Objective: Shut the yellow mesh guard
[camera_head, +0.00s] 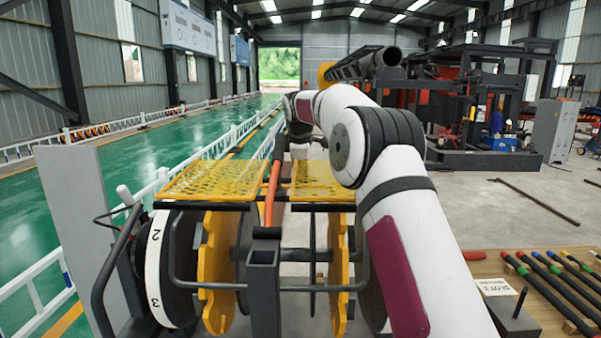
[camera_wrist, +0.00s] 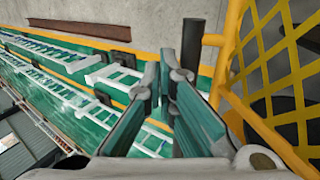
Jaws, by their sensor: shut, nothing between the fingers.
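The yellow mesh guard shows in the head view as two perforated yellow panels, a left one (camera_head: 210,180) and a right one (camera_head: 318,180). Both look roughly level above the dark reels. In the wrist view, yellow mesh in a yellow tube frame (camera_wrist: 290,65) fills the right side. My gripper (camera_wrist: 166,75) is shut and empty, just left of that frame. I cannot tell whether a finger touches it.
An orange-red bar (camera_head: 272,192) stands between the panels. Yellow toothed wheels (camera_head: 216,270) sit below. A white railing (camera_head: 40,285) runs along the left by the green floor. Coloured rods (camera_head: 548,290) lie on a board at the right. Grey floor (camera_head: 480,210) is open right of my arm.

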